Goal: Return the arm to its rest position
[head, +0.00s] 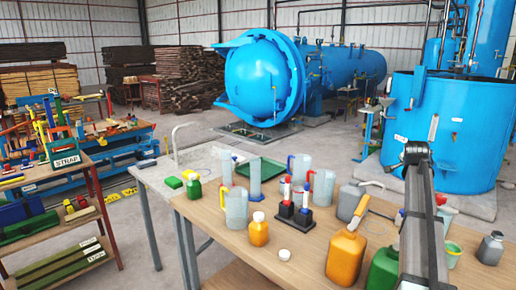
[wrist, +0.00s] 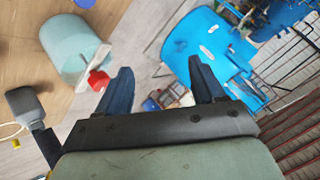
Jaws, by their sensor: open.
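My gripper (wrist: 160,66) shows in the wrist view with its two dark fingers spread wide apart. Nothing is between the fingers except distant background. My dark arm (head: 420,215) rises along the right side of the head view, over the right part of the wooden table (head: 215,222). I cannot make out the gripper in the head view. In the wrist view a pale teal container (wrist: 72,48) with a red cap (wrist: 98,80) appears to the left of the left finger. I cannot tell how far it is from the finger.
Jugs, cylinders and bottles crowd the table, including an orange bottle (head: 346,257), a green one (head: 384,268) and a grey one (head: 490,248). A blue autoclave (head: 262,78) and a blue tank (head: 445,125) stand behind. A tool shelf (head: 50,185) is at left.

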